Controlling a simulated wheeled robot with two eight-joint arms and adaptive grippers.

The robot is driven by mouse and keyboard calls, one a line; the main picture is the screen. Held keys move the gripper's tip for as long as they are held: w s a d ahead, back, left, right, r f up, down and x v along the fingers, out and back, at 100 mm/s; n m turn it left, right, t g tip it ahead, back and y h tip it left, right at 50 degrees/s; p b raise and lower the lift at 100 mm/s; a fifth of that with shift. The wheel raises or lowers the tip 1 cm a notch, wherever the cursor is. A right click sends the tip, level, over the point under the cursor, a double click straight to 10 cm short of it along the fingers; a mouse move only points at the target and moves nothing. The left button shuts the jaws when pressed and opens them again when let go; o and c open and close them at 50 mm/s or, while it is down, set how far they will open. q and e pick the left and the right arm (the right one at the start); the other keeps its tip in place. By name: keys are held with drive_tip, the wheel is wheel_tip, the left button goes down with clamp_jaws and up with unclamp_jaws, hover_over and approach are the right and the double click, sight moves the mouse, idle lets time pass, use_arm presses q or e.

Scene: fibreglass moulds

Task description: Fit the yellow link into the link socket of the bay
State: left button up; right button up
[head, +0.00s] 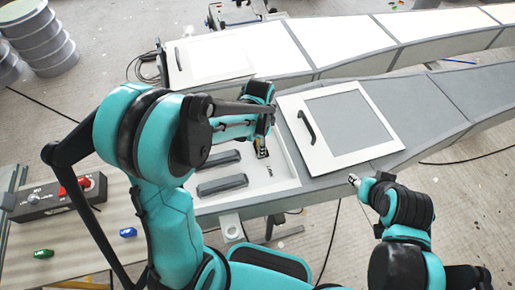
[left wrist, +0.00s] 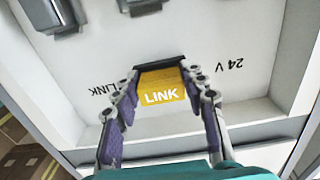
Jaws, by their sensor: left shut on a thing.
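The yellow link (left wrist: 162,92), marked LINK, is held between the purple-padded fingers of my left gripper (left wrist: 160,110). In the head view the link (head: 262,153) shows below the left gripper (head: 262,143), inside the open white bay (head: 284,183). In the left wrist view the far end of the link meets a dark slot edge (left wrist: 160,67), between the printed words LINK and 24 V. I cannot tell how deep it sits. My right gripper (head: 354,180) is off to the right of the bay, empty; its fingers are too small to judge.
Two dark grey blocks (head: 222,185) lie in the bay left of the link. A lid with a black handle (head: 345,120) rests right of the bay. A green piece (head: 43,253), a blue piece (head: 128,232) and a switch box (head: 62,196) are on the left table.

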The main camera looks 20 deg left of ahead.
use_arm(q)
drive_tip(key=o, duration=1.2)
drive_tip(key=shift+a, duration=0.1)
drive_tip(key=shift+d, duration=0.2)
